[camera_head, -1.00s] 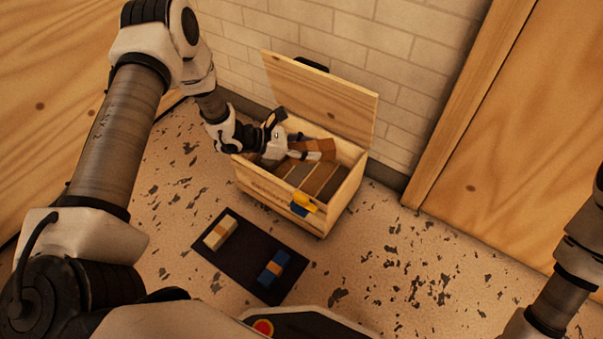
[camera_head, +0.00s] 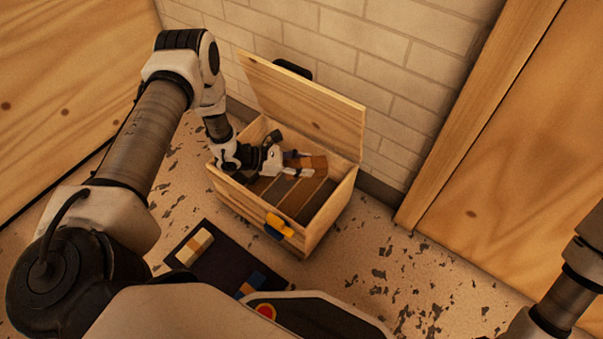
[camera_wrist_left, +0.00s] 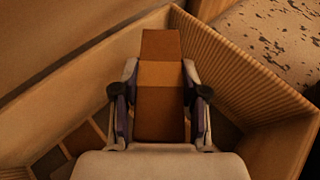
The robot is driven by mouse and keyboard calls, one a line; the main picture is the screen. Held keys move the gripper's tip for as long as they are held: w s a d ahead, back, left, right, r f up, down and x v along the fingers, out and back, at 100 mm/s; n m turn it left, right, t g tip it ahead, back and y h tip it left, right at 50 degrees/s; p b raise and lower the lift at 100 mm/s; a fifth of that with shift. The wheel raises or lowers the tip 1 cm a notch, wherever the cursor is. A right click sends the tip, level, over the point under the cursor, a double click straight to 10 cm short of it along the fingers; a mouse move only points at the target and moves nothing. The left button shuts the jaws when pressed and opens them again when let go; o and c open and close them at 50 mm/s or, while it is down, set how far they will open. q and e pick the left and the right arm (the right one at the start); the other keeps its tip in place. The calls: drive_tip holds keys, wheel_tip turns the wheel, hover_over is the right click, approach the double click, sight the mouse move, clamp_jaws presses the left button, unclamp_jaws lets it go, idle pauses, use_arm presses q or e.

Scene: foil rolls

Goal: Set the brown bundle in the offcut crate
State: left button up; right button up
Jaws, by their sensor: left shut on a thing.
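The brown bundle (camera_head: 312,163) is a small block with a lighter orange band round its middle. It also shows in the left wrist view (camera_wrist_left: 161,120). My left gripper (camera_head: 295,167) is shut on it, one finger on each side, also clear in the left wrist view (camera_wrist_left: 160,103). The offcut crate (camera_head: 240,193) is a wooden box with its lid (camera_head: 300,100) open against the wall. The bundle is inside the crate's outline, over its floor strips; whether it touches the bottom I cannot tell. My right gripper is out of view.
A dark mat (camera_head: 222,262) on the speckled floor holds a cream bundle (camera_head: 194,247) and a blue bundle (camera_head: 252,284), partly hidden by my body. A brick wall stands behind. Floor right of the crate is clear.

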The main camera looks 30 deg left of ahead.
use_arm(q)
wheel_tip(320, 180, down, 4)
drive_tip(key=shift+r+b, duration=0.15)
drive_tip(key=shift+b, duration=0.6)
drive_tip(key=shift+r, duration=0.1)
drive_tip(key=shift+f+b, duration=0.6)
drive_tip(key=shift+b, duration=0.05)
drive_tip(key=o, duration=1.2)
drive_tip(key=shift+r, duration=0.1)
